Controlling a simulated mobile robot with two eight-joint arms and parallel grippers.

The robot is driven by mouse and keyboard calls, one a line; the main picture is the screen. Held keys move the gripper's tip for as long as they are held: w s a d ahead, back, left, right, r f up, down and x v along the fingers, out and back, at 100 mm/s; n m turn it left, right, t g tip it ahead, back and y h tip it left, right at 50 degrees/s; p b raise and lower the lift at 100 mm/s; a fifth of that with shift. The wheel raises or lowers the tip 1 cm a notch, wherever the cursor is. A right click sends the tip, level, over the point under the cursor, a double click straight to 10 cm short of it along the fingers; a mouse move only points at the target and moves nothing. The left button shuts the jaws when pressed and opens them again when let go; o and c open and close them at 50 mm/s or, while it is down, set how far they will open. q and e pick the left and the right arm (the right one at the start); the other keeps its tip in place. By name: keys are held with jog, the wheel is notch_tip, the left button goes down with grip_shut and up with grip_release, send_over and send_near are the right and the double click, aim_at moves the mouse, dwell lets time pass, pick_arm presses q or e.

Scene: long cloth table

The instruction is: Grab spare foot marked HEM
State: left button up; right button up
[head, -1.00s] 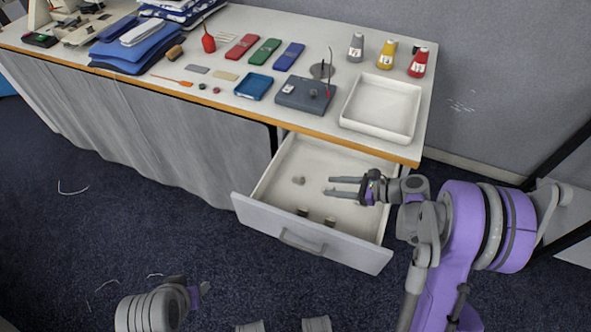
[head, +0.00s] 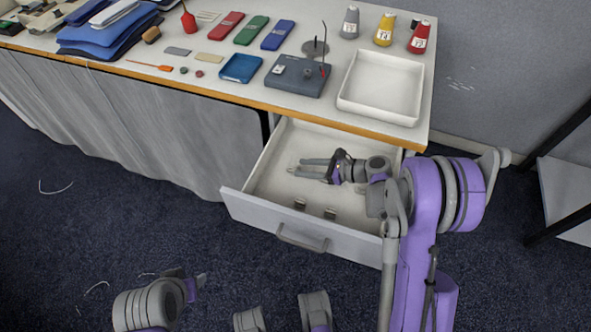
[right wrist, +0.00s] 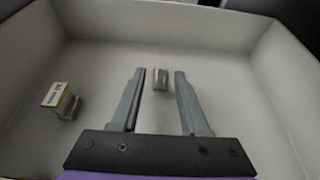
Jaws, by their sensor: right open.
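Small metal feet lie in the open drawer (head: 262,188). In the head view, two stand near its front, one foot (head: 300,204) left of the other foot (head: 330,213). My right gripper (head: 297,168) is low inside the drawer. In the right wrist view my right gripper (right wrist: 157,72) is open, with a small grey foot (right wrist: 160,79) between its fingertips, not clasped. Another foot with a white and yellow label (right wrist: 57,95) lies to the left; its lettering is too small to read. My left gripper (head: 200,283) is at the lower left over the floor.
The drawer walls (right wrist: 285,60) surround my right gripper. Above on the table are a white tray (head: 383,85), a grey box (head: 297,75), a blue tray (head: 240,68) and several bottles (head: 384,30). The table edge overhangs the drawer's back.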

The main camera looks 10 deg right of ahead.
aim_at(294, 168)
jog(key=x, duration=0.3)
jog(key=shift+d, duration=0.1)
jog(key=shift+c, duration=0.3)
grip_shut()
jog(key=shift+r, duration=0.1)
